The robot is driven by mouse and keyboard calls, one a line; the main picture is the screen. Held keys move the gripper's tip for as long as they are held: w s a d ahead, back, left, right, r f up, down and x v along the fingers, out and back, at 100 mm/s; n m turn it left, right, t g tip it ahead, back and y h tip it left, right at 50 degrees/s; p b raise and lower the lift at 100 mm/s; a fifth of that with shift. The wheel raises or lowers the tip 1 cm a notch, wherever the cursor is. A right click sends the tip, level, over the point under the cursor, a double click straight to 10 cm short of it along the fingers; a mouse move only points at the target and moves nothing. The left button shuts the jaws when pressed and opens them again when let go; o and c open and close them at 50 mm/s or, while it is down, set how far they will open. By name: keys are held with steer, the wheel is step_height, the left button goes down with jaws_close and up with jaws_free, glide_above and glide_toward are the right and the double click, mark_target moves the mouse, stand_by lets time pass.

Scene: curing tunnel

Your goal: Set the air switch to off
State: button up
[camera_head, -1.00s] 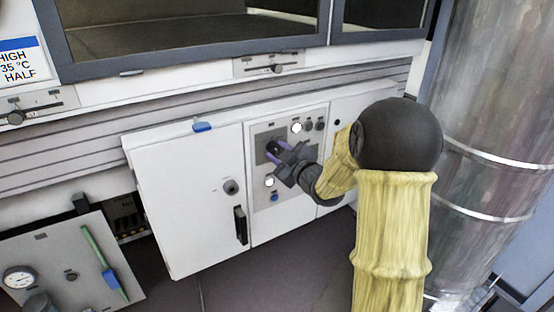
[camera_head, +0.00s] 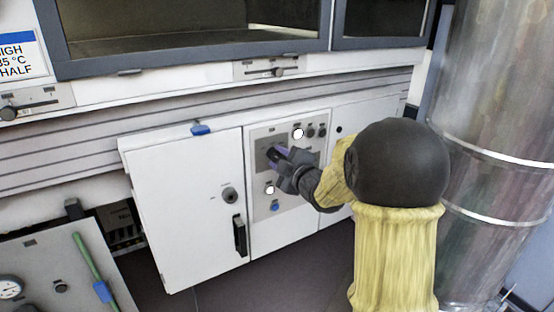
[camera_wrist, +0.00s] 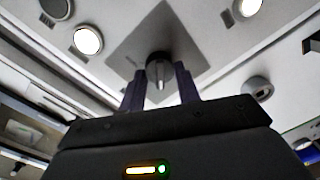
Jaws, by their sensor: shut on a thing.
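A dark rotary switch knob (camera_wrist: 158,72) with a pale pointer sits on a grey square plate (camera_wrist: 150,30) on the control panel. I cannot read its label, so I cannot confirm that it is the air switch. My gripper (camera_wrist: 160,84) is shut on this knob, with one purple finger on each side. In the head view my gripper (camera_head: 278,153) reaches the panel (camera_head: 262,132) from the right, and its fingers hide most of the knob. The pointer runs roughly along the fingers' direction in the wrist view.
A lit white lamp (camera_head: 298,133) and dark knobs lie above the switch. Another white lamp (camera_head: 269,189) and a blue button (camera_head: 275,207) lie below. A white door (camera_head: 180,215) with a black handle (camera_head: 239,236) is left. A metal duct (camera_head: 495,150) stands right.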

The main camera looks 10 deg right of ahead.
steer(key=shift+a+r, duration=0.15)
steer(key=shift+r, duration=0.05)
steer(key=o, duration=1)
steer(key=shift+c, duration=0.2)
steer(key=shift+f, duration=0.1)
steer(key=shift+s, duration=0.1)
steer(key=p+v, duration=0.1)
steer(key=v, duration=1.6)
steer(key=shift+s, duration=0.15)
